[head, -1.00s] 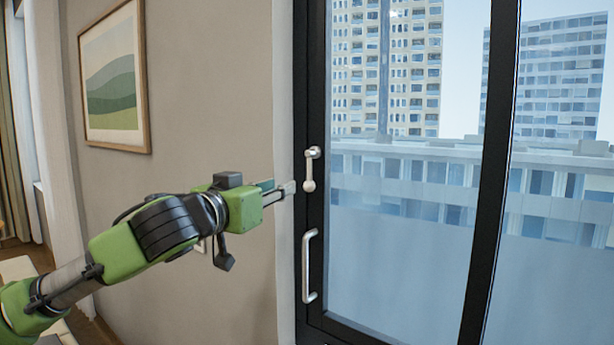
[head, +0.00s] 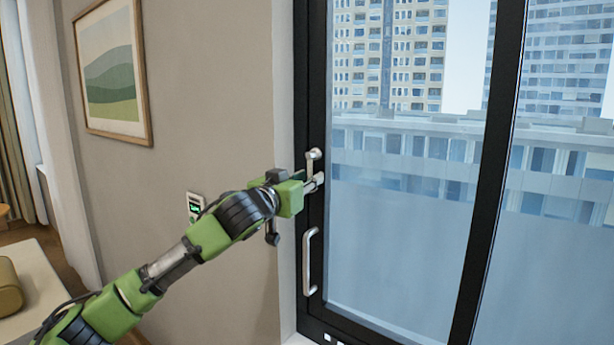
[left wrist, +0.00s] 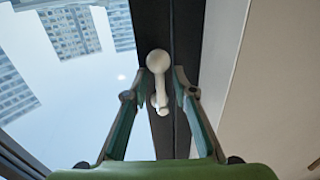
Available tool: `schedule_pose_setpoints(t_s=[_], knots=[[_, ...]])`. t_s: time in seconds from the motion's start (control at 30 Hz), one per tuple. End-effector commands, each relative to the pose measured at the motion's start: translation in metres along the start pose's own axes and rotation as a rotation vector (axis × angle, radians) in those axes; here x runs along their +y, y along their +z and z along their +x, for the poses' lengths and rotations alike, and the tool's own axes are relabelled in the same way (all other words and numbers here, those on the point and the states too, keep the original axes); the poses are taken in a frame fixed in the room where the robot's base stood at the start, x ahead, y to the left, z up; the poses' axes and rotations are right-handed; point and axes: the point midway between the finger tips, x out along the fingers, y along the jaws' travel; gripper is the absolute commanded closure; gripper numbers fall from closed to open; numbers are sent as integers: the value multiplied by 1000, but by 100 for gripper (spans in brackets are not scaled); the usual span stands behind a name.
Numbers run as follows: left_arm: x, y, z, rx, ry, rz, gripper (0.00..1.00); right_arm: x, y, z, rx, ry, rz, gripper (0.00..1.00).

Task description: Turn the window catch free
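The window catch (head: 313,155) is a small silver lever on the dark window frame (head: 311,105), above a long pull handle. It hangs down, its upper part showing and its knob end partly hidden by my fingers. My left gripper (head: 316,184) is at the knob end, reaching in from the left. In the left wrist view, the catch's round pale knob (left wrist: 158,62) lies between the two fingertips of my left gripper (left wrist: 162,72). The fingers are apart; a gap shows on the right side, and contact on the left cannot be told. My right gripper is not in view.
The silver pull handle (head: 308,262) is fixed to the frame just below my gripper. A small wall device (head: 195,206) and a framed picture (head: 112,70) are on the wall at the left. A pale surface with an olive cushion-like object (head: 8,288) is at lower left.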

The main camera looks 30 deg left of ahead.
Motion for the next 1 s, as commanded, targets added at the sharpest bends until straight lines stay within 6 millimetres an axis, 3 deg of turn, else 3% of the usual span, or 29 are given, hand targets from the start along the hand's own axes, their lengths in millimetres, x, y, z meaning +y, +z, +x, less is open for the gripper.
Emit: schedule_pose_setpoints(t_s=[0.17,0.3,0.67,1.0], knots=[[0,0,0,0,0,0,75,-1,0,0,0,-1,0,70],[0,0,0,0,0,0,100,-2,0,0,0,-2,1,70],[2,2,0,-7,1,-22,100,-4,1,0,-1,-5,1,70],[12,1,-2,-48,2,-210,100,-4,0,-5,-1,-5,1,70]])
